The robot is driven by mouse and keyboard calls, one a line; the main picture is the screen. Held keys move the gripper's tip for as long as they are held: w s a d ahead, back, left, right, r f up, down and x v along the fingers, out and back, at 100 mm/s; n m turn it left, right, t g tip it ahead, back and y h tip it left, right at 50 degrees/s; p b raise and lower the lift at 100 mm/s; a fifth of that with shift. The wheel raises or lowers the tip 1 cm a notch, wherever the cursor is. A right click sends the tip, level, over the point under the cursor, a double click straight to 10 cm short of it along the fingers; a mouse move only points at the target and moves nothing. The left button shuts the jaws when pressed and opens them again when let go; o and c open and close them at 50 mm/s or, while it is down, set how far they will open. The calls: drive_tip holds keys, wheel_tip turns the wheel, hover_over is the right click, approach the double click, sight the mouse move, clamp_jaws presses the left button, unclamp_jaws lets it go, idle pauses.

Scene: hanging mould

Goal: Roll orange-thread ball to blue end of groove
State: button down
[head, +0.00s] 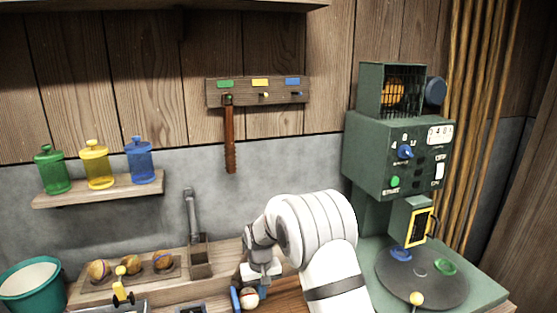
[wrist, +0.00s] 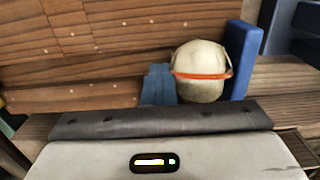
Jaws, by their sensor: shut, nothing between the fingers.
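The pale ball with an orange thread (wrist: 200,85) sits against or very close to the blue end block (wrist: 246,55) in the wrist view. The orange band runs across its middle. In the head view the ball (head: 249,298) shows low in the picture, just right of the blue block (head: 235,299). My gripper (wrist: 158,84) is shut and empty, its blue-grey fingertips low beside the ball on the side away from the blue block. They touch it or nearly do. In the head view my gripper (head: 263,291) is partly hidden by my arm. The groove floor is mostly hidden.
Several thread-wound balls (head: 131,264) rest in a wooden holder at left, near a teal bucket (head: 31,284). A green machine (head: 398,152) with a round plate stands at right.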

idle(0.4)
drive_tip(key=shift+w+d, duration=0.2)
drive_tip(key=shift+d, duration=0.4)
drive_tip(key=shift+w+d, duration=0.15)
drive_tip(key=shift+d, duration=0.4)
wheel_tip(320, 180, up, 8)
drive_tip(key=p, duration=0.4)
drive_tip(key=shift+p, duration=0.3)
